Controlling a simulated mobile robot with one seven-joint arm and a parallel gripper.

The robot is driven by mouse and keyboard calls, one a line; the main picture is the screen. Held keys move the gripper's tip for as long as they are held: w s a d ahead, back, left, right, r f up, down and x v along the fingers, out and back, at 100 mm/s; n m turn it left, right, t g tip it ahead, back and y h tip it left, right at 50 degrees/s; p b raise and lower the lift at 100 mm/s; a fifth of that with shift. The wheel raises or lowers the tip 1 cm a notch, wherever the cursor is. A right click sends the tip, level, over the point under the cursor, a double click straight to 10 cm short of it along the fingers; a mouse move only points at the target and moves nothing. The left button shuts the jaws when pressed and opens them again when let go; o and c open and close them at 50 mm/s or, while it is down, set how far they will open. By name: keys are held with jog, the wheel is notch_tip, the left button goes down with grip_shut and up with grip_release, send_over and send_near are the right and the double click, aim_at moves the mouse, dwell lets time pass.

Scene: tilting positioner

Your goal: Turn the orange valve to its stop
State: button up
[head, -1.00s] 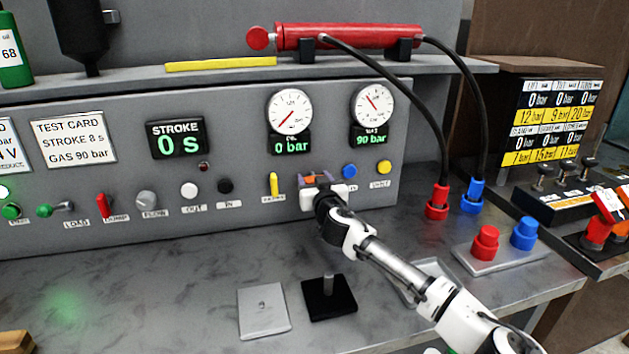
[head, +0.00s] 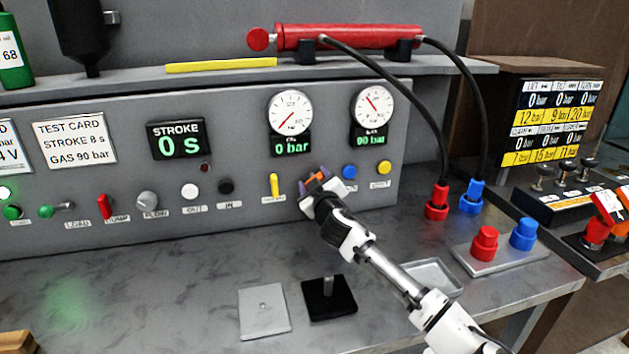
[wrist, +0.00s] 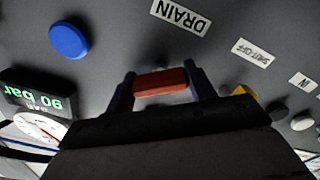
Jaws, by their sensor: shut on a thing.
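The orange valve (head: 316,176) sits on the grey panel, below and between the two gauges. Its bar is tilted in the head view, right end higher. In the wrist view the orange bar (wrist: 161,82) lies between the two dark fingers. My gripper (head: 314,180) is shut on the valve, one finger at each end of the bar. The wrist view is upside down and rolled, and my gripper's body (wrist: 165,135) hides the panel behind it. A label reading DRAIN (wrist: 181,16) shows beside the valve in the wrist view.
A yellow lever (head: 274,186) is close on the left of my gripper. A blue button (head: 349,172) and a yellow button (head: 384,167) are on the right. The gas gauge (head: 374,104) above reads 90 bar. Hoses (head: 432,97) hang further right.

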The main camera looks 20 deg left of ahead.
jog(key=n, duration=0.5)
jog(key=shift+n, duration=0.3)
jog(key=n, duration=0.5)
jog(key=shift+f, duration=0.1)
jog(key=shift+n, duration=0.3)
jog(key=o, duration=1)
jog(key=shift+b+v, duration=1.75)
jog(key=shift+v, duration=5.15)
